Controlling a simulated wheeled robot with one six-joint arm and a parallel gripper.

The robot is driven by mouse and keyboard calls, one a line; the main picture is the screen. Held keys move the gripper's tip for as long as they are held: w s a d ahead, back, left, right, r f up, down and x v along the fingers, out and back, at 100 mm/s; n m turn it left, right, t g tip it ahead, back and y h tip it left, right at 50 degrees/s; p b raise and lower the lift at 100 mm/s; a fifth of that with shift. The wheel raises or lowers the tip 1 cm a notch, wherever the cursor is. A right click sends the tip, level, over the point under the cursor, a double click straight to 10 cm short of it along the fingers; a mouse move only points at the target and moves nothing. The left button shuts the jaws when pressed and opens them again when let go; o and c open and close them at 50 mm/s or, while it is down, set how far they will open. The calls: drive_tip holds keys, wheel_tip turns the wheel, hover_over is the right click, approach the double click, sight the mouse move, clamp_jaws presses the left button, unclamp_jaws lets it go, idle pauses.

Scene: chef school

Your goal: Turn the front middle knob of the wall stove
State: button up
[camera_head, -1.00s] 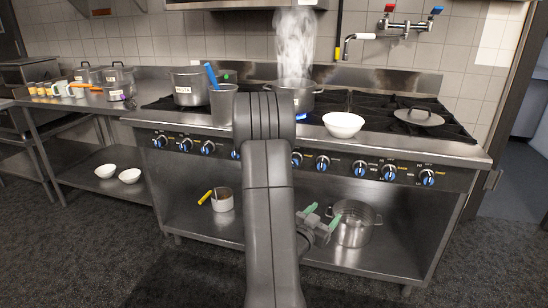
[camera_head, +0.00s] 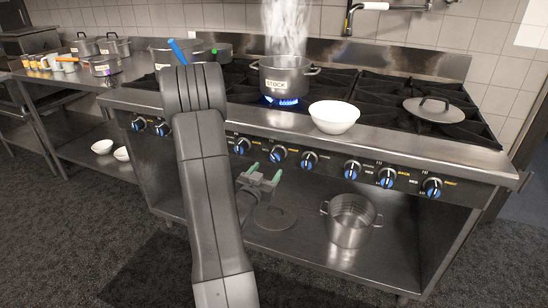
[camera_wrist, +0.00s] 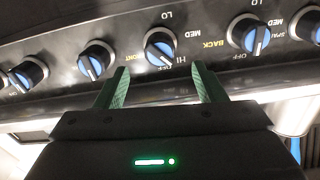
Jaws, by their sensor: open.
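The wall stove (camera_head: 330,140) has a front panel with a row of black knobs with blue faces. My gripper (camera_head: 264,173) is open and empty, with green fingers, just below the panel. It is close under one knob (camera_head: 278,153). In the wrist view one knob (camera_wrist: 160,46) lies ahead of the gap between my fingertips (camera_wrist: 162,80), between FRONT and BACK lettering. The fingers do not visibly touch it. Another knob (camera_wrist: 97,60) is to its left and another (camera_wrist: 248,35) to its right. Which knob is the front middle one is not clear.
A steaming stock pot (camera_head: 285,78) stands over a lit blue flame. A white bowl (camera_head: 334,117) sits near the stove's front edge, and a lid (camera_head: 434,110) lies at right. A steel pot (camera_head: 350,222) stands on the lower shelf. My arm hides part of the panel.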

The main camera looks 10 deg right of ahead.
sight(275, 160)
drive_tip(key=x, duration=0.8)
drive_tip(key=shift+w+d, duration=0.3)
drive_tip(key=c, duration=1)
